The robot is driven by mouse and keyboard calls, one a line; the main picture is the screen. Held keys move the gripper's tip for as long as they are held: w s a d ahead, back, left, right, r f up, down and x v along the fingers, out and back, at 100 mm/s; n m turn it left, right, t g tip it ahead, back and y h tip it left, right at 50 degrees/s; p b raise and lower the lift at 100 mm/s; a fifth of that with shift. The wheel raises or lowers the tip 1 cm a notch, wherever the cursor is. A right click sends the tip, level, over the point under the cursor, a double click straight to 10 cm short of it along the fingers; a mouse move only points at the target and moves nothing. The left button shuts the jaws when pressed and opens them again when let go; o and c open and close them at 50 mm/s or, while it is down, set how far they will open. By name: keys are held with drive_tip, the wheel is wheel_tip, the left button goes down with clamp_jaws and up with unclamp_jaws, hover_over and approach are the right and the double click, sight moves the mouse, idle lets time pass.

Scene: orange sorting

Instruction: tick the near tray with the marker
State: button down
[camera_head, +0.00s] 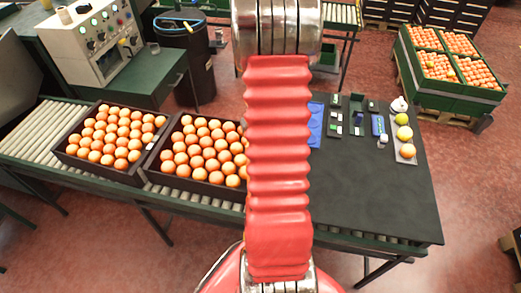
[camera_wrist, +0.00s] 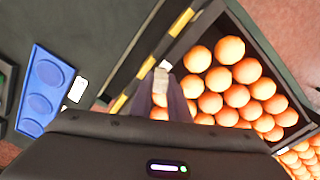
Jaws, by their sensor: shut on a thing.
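My gripper (camera_wrist: 166,88) shows in the wrist view as dark fingers over the near side of a dark tray of oranges (camera_wrist: 262,42). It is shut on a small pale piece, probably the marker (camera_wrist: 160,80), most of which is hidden. In the head view my red arm covers the gripper and marker. The right-hand tray (camera_head: 197,191) stands on the conveyor, partly behind my arm. A second tray (camera_head: 100,170) stands to its left. Both hold many oranges. A tick on either tray cannot be made out.
A dark table (camera_head: 385,200) on the right has free room in front. It bears a blue pad (camera_head: 315,125), small items and a row of fruit (camera_head: 404,133). A black bin (camera_head: 190,65) and crates of oranges (camera_head: 450,95) stand behind.

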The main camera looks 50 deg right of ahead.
drive_tip(key=shift+s+a+f, duration=0.1)
drive_tip(key=shift+s+a, duration=0.3)
drive_tip(key=shift+a, duration=0.3)
drive_tip(key=shift+w+d, duration=0.35)
drive_tip(key=shift+d, duration=0.35)
idle(0.9)
drive_tip(key=shift+r, duration=0.2)
drive_tip(key=shift+r, duration=3.45)
drive_tip(key=shift+w, duration=0.1)
